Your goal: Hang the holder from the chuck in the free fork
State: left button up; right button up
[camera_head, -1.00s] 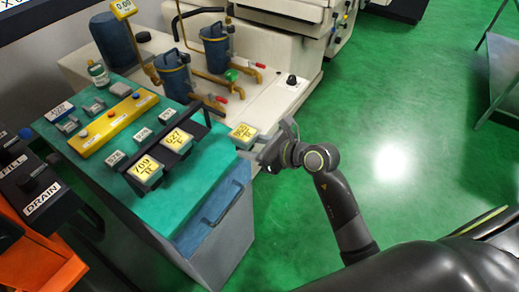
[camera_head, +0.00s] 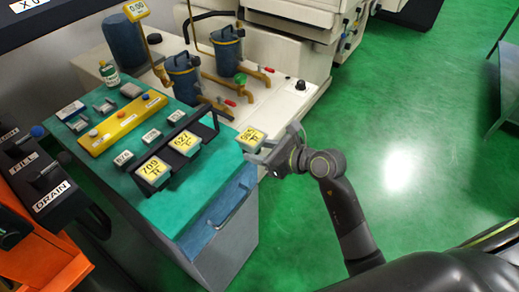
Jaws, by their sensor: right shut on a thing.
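My right gripper (camera_head: 267,155) is shut on a holder (camera_head: 252,137) with a yellow label on top. It holds the holder to the right of the rack, above the right edge of the green-topped cabinet. The black fork rack (camera_head: 207,123) stands on the cabinet. Two similar holders with yellow labels hang in it, one marked 709 (camera_head: 153,171) and one marked 627 (camera_head: 185,142). A gap at the rack's far right end, beside the 627 holder, shows no holder. The chuck is not clearly visible. My left gripper is not in view.
The green cabinet top (camera_head: 190,205) bears a yellow bar (camera_head: 121,124), several small grey blocks and a bottle (camera_head: 109,74). Blue filter canisters (camera_head: 184,78) and brass pipes stand behind on the white machine. A drawer handle (camera_head: 232,208) sticks out in front.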

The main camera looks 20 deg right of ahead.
jog(key=shift+w+a, duration=0.1)
dwell(0.4)
jog(key=shift+w+a, duration=0.65)
jog(key=shift+w, duration=0.2)
jog(key=shift+w+a, duration=0.65)
jog(key=shift+w, duration=0.2)
dwell(0.4)
jog(key=shift+w+a+b, duration=0.15)
jog(key=shift+w+a, duration=0.55)
jog(key=shift+w, duration=0.2)
jog(key=shift+w+a+b, duration=0.15)
jog(key=shift+w+a, duration=0.55)
jog(key=shift+w, duration=0.15)
jog(key=shift+w, duration=0.1)
jog(key=shift+w+a, duration=1.1)
jog(key=shift+w, duration=0.2)
jog(key=shift+w+a+r, duration=0.1)
jog(key=shift+f, duration=0.2)
dwell(0.4)
